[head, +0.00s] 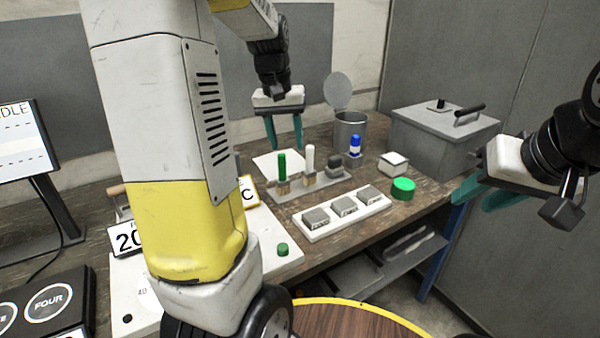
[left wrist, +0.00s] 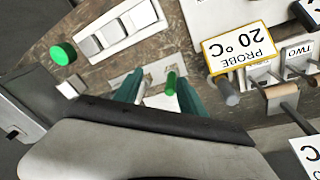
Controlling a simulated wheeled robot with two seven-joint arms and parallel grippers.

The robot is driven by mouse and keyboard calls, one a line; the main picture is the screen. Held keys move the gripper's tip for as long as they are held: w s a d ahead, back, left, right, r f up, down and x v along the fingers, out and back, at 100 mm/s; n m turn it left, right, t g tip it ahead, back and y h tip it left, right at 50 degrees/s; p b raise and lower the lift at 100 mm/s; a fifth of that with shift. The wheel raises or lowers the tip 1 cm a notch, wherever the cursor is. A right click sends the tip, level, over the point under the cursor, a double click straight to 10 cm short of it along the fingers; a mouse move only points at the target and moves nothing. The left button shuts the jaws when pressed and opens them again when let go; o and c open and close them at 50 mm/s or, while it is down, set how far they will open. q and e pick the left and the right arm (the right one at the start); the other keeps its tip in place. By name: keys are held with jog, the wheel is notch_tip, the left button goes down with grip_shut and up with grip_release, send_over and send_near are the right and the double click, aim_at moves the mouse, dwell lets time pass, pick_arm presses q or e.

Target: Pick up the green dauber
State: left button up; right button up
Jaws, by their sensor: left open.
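The green dauber (head: 282,166) is an upright green stick at the left end of a grey rack (head: 327,187) on the bench. In the left wrist view its green top (left wrist: 172,80) shows between my left gripper's teal fingers. My left gripper (head: 285,132) is open and empty, pointing down above the dauber in the head view. I cannot tell the exact gap between fingers and dauber. My right gripper (head: 484,194) is at the right, away from the rack, with its fingers apart and nothing between them.
A white stick (head: 310,157) and a dark-topped piece (head: 334,162) stand in the same rack. Nearby are a white tray (head: 342,220) of grey blocks, a green round container (head: 403,188), a blue-and-white bottle (head: 354,146), an open metal can (head: 350,131) and a grey lidded box (head: 445,137).

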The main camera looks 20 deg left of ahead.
pick_arm(q)
jog(key=g+y, duration=0.1)
jog(key=g, duration=0.1)
send_over(282, 170)
jog(key=shift+n, duration=0.3)
jog(key=f, duration=0.5)
jog(key=shift+w+a+f, duration=0.35)
jog(key=f, duration=0.8)
jog(key=shift+w+d, duration=0.15)
jog(key=shift+w, duration=0.1)
grip_shut()
